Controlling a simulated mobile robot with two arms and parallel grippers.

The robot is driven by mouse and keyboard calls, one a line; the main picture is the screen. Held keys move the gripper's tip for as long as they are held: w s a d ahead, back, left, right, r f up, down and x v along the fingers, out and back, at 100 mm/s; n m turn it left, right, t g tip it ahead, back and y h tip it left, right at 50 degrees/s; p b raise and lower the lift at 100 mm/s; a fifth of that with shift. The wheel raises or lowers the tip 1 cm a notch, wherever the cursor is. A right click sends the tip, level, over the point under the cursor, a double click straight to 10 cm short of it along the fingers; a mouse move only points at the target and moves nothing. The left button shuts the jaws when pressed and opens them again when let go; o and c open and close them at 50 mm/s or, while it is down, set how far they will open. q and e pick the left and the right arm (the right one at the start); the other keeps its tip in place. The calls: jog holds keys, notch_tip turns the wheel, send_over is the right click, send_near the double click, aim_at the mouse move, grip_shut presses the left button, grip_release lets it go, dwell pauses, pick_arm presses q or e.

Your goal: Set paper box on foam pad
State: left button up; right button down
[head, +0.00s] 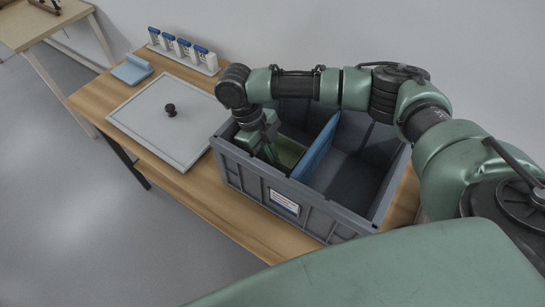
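My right gripper (270,152) reaches down into the left compartment of a grey crate (255,180). Its fingertips are small and partly hidden by the crate wall, so I cannot tell whether they are open or shut or hold anything. A greenish surface (289,153) shows in that compartment beside the gripper; I cannot tell whether it is the foam pad. I cannot make out the paper box for certain. My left gripper is not in view.
A blue divider (321,150) splits the crate; its right compartment looks empty. Left of the crate lies a flat grey panel (145,117) with a black knob (171,110). Behind are a light-blue block (132,69) and a white rack (183,58) with several blue-capped vials.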

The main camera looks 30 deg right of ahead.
jog(key=shift+f, duration=0.3)
jog(key=c, duration=1.6)
grip_release()
notch_tip(320, 180, up, 12)
jog(key=p, duration=1.1)
jog(key=shift+r+p, duration=0.1)
jog(key=shift+p, duration=0.25)
